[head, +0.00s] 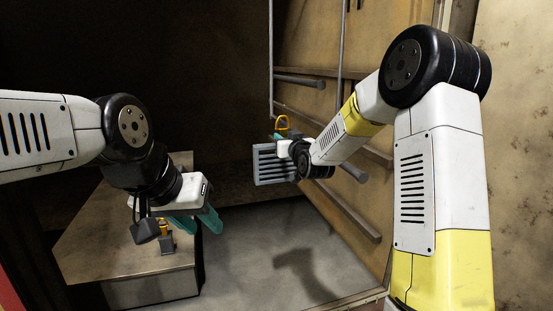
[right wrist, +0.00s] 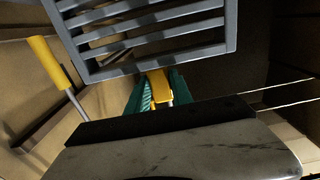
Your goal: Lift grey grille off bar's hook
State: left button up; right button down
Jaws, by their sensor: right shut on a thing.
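The grey grille (head: 275,166), a slatted frame, hangs upright off the floor near the wooden wall; it fills the top of the right wrist view (right wrist: 150,30). My right gripper (head: 283,138) is beside its upper right part. In the right wrist view my teal fingers (right wrist: 158,90) are shut on a yellow tab at the grille's lower edge. A yellow loop (head: 283,122) shows just above the grille; whether it is the hook, and whether the grille touches it, I cannot tell. My left gripper (head: 197,222) is open and empty, over the low box, far from the grille.
A low box (head: 125,255) stands at left with a small yellow and grey object (head: 167,240) on it, near my left fingers. Grey pegs (head: 299,80) and rails line the wooden wall (head: 385,60). A yellow-tipped rod (right wrist: 45,60) shows left of the grille. The floor (head: 260,235) between is clear.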

jog(key=v, duration=0.8)
dwell(0.5)
jog(key=shift+d, duration=0.1)
dwell(0.4)
